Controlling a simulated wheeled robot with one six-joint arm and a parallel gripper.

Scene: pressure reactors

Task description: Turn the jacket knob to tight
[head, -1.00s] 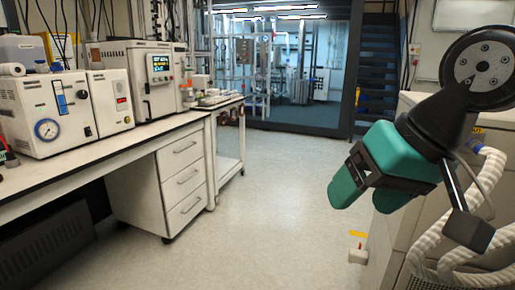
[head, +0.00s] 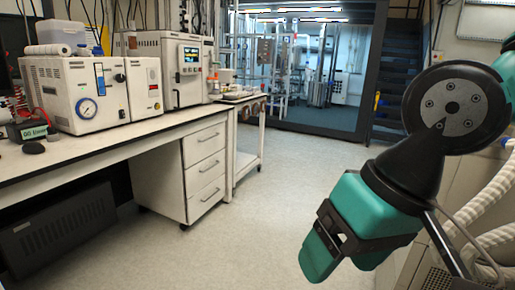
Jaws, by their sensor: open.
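I cannot make out the jacket knob in the head view. My gripper (head: 343,260), teal with a black band, hangs at the lower right on a black wrist and points down and left. It is open, with nothing seen between its jaws, over the floor beside a beige cabinet. It touches nothing that I can see.
A long white bench (head: 115,140) runs along the left with a gauged instrument (head: 87,112) and a box with a lit screen (head: 191,55). A drawer unit (head: 204,165) stands under it. White hoses (head: 490,200) are at the right. The middle floor (head: 262,200) is clear.

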